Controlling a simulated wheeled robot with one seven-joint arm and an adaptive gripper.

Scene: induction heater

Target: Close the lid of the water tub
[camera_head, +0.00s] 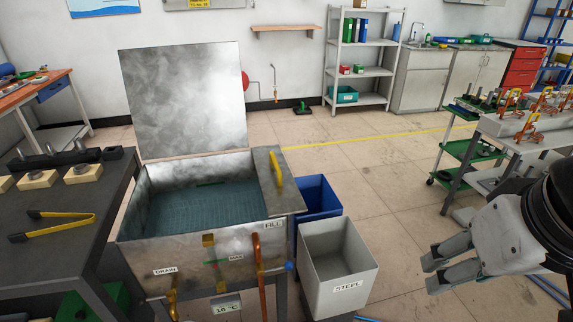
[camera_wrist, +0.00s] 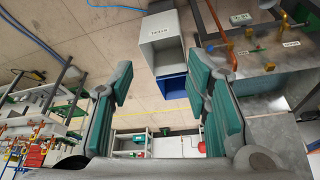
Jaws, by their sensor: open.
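The metal water tub (camera_head: 188,255) stands left of centre in the head view, with dark bluish water (camera_head: 205,210) inside. Its large grey lid (camera_head: 185,98) stands upright at the back edge, so the tub is open. A metal top plate with a yellow handle (camera_head: 278,170) sits on the tub's right side. In the wrist view, which looks upside down, the tub (camera_wrist: 250,65) shows at the right, partly behind a finger. My gripper (camera_head: 432,273) is open and empty at the right, well apart from the tub; its fingers (camera_wrist: 162,78) show in the wrist view.
A grey steel bin (camera_head: 338,275) and a blue bin (camera_head: 318,197) stand between the tub and my gripper. A dark table (camera_head: 60,205) with yellow tongs (camera_head: 60,222) is close on the left. A bench (camera_head: 500,127) stands at the right. Floor behind the bins is clear.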

